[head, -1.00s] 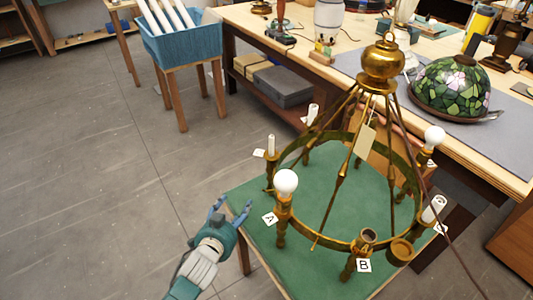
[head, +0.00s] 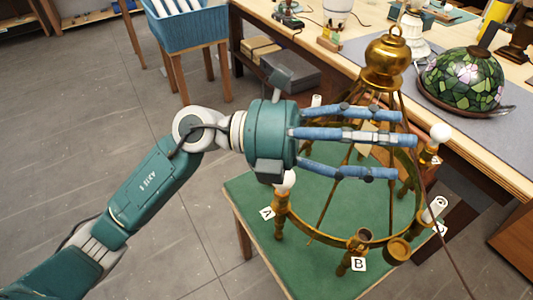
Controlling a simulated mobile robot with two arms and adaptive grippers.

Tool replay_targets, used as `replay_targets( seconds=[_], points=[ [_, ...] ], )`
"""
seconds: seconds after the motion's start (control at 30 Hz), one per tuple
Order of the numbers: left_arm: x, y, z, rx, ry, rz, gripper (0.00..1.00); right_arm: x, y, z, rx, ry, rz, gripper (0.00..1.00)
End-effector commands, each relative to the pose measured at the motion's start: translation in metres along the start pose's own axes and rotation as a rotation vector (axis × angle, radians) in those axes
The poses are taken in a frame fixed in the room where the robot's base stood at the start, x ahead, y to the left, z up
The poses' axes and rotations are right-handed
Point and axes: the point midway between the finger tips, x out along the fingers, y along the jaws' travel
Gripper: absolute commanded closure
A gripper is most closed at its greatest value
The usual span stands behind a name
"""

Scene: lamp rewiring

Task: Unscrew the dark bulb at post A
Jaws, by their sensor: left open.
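My left gripper (head: 408,142) reaches in from the left with its blue fingers spread open. It holds nothing that I can see. The bulb at post A (head: 285,182) is white and round; its top is hidden behind the gripper's palm, and I cannot tell if they touch. Post A (head: 280,212) stands at the near left of the brass chandelier (head: 386,65), beside its "A" tag (head: 267,213). The chandelier stands on a green-topped table (head: 310,268). Its ring is partly hidden by my fingers. My right gripper is not in view.
A post tagged "B" (head: 358,264) has an empty cup at the front. Another white bulb (head: 440,132) stands at the ring's right. A stained-glass shade (head: 462,80) lies on the workbench behind. A blue bin (head: 186,28) stands at the back left. The left floor is clear.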

Motion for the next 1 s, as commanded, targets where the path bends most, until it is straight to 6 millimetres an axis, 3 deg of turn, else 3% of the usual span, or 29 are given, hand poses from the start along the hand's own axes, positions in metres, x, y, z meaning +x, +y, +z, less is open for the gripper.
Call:
replay_targets(
  seconds=[0.03, 0.1, 0.2, 0.3, 0.4, 0.5, 0.6, 0.77, 1.0],
  points=[
    [0.001, 0.005, -0.025, 0.124, 0.165, 0.090, 0.38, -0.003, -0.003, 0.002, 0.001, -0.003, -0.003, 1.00],
    [-0.013, 0.027, -0.056, 0.266, 0.378, 0.235, 0.38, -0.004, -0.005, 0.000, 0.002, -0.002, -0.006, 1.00],
    [-0.057, 0.066, -0.074, 0.435, 0.641, 0.478, 0.38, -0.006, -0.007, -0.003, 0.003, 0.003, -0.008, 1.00],
    [-0.108, 0.093, -0.067, 0.543, 0.819, 0.705, 0.38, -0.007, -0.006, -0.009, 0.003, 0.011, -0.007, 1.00],
    [-0.147, 0.105, -0.053, 0.600, 0.920, 0.871, 0.38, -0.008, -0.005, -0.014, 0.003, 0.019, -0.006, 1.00],
    [-0.171, 0.108, -0.042, 0.624, 0.972, 0.971, 0.38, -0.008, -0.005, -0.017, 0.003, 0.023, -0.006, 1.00],
    [-0.182, 0.110, -0.038, 0.632, 0.993, 1.016, 0.38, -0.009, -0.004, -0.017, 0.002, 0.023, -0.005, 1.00],
    [-0.181, 0.122, -0.043, 0.628, 0.998, 1.021, 0.38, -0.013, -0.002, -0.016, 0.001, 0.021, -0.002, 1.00],
    [-0.173, 0.160, -0.060, 0.627, 1.000, 1.017, 0.38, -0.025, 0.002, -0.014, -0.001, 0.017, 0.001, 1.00]
  ],
)
